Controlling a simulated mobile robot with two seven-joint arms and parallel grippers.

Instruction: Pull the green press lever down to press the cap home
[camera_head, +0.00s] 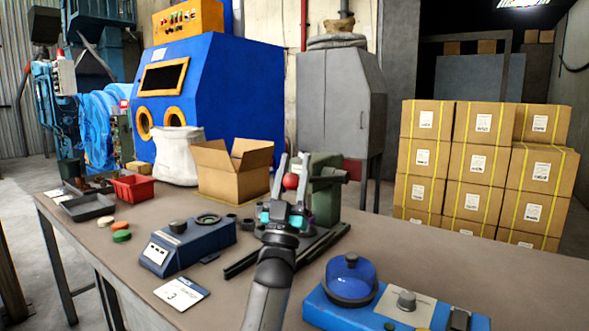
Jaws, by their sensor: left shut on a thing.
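The green press (326,190) stands on the workbench (450,262), right of the open carton. A red ball knob (290,181), which appears to be the end of its lever, sits between the fingers of my left gripper (293,168). My left arm reaches in from the bottom middle, and the gripper is shut on this knob, with one finger on each side. The gripper hides most of the lever and the press's lower front. I cannot make out the cap under the press. My right gripper is not in view.
A blue device (185,245) and a white card (182,292) lie left of my arm. A blue unit with a dome (351,278) stands close to its right. An open carton (235,172), a red bin (135,187) and a grey tray (87,207) are farther left. The bench's right is clear.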

